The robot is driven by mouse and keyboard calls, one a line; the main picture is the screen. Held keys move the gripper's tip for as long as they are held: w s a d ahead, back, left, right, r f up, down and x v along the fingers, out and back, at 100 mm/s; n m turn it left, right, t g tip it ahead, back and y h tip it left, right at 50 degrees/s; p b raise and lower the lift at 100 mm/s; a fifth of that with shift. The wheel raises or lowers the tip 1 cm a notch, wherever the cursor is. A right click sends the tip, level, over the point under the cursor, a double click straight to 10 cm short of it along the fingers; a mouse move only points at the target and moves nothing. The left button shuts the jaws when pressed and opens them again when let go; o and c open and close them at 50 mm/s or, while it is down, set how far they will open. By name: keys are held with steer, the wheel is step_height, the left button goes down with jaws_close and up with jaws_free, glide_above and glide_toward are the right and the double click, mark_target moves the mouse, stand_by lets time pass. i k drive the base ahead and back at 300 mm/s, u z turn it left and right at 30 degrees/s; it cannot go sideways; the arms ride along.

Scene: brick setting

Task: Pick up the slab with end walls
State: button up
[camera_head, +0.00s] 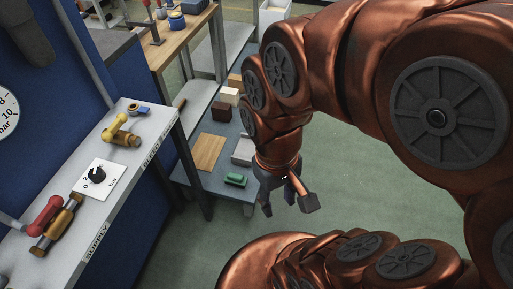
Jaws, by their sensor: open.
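A small, low green piece (235,180) lies near the front edge of the low grey-blue shelf. It may be the slab with end walls, but it is too small to make out its ends. A pale grey block (242,151) lies behind it, partly hidden by my arm, so its shape is unclear too. My gripper (288,204) points down to the right of the green piece, apart from it. It is open, with nothing visible between its fingers.
A wooden board (208,152), a dark brown block (221,112) and a white block (229,96) share the low shelf (205,183). Green floor (375,185) is open at right.

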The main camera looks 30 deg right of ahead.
mark_target(245, 152)
steer(key=u, duration=0.7)
steer(key=k, duration=0.1)
steer(key=z, duration=1.25)
steer(key=i, duration=0.35)
steer(key=u, duration=0.55)
steer(key=k, duration=1.05)
steer(key=z, duration=0.6)
steer(key=i, duration=1.2)
steer(key=u, duration=0.6)
steer(key=i, duration=0.35)
steer(key=u, duration=0.45)
